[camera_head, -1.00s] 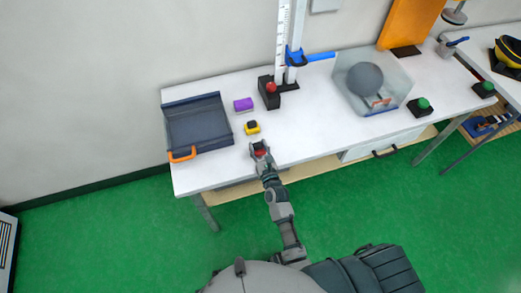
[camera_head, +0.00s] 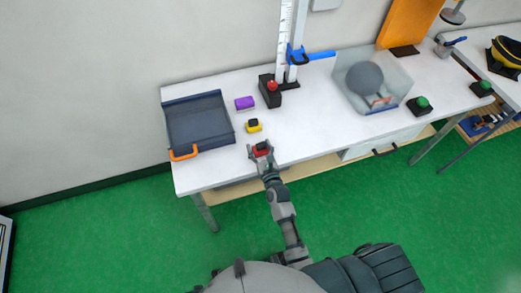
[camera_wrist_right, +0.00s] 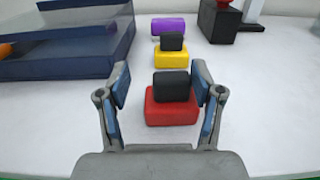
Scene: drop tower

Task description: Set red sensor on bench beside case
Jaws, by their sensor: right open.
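The red sensor (camera_wrist_right: 172,106), a red block with a black top, sits on the white bench (camera_head: 219,176) near its front edge. It also shows in the head view (camera_head: 262,150), partly covered by my gripper. The dark blue case (camera_head: 199,122) with an orange handle stands on the bench to the left of the sensor. My right gripper (camera_wrist_right: 158,84) is open, with one finger on either side of the sensor's black top; I cannot tell whether they touch it. My left gripper is not in view.
A yellow sensor (camera_head: 254,126) and a purple block (camera_head: 244,103) stand behind the red sensor. A black box with a red button (camera_head: 271,92) is beside the tower. Bench between sensor and bin is clear.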

